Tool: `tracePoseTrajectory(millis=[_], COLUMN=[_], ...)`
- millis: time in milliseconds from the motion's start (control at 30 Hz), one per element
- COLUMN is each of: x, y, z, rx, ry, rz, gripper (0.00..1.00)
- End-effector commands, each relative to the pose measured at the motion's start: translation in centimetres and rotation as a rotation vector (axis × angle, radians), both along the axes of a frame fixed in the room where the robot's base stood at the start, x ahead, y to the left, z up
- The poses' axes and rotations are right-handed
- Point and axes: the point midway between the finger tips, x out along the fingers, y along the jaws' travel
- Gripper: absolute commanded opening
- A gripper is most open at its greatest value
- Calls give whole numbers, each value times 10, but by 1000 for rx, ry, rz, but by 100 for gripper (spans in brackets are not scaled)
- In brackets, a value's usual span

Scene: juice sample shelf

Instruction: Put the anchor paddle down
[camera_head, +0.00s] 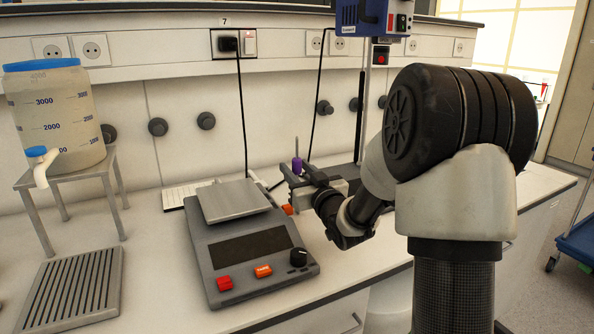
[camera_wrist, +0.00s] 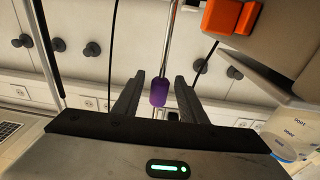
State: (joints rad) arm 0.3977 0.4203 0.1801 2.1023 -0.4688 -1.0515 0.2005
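The anchor paddle (camera_head: 296,164) shows as a purple sleeve with a thin metal rod rising above it. In the wrist view the purple sleeve (camera_wrist: 159,92) sits between my two fingers, with a rod running to the top edge of the picture. My gripper (camera_head: 297,175) is shut on the paddle at the sleeve, above the bench beside the grey balance-like device. It also shows in the wrist view (camera_wrist: 160,90). The paddle's lower end is hidden in the head view and out of frame in the wrist view.
The grey device (camera_head: 250,245) with a plate on top stands left of my gripper. A slatted grey rack (camera_head: 75,288) and a jug (camera_head: 55,115) on a metal stand (camera_head: 68,178) are further left. A stand pole (camera_head: 365,100) carries a blue unit (camera_head: 365,17) behind.

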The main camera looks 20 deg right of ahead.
Motion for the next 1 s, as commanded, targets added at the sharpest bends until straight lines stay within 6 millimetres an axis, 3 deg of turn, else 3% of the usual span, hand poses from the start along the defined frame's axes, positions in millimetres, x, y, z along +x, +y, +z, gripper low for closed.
tracePoseTrajectory(millis=[367, 800, 1000], x=[-2, -89, -113], y=[-1, -16, -20], z=[5, -3, -6], rx=[0, 0, 0], ry=[1, 2, 1], rz=[-1, -3, -1], gripper=[38, 38, 38])
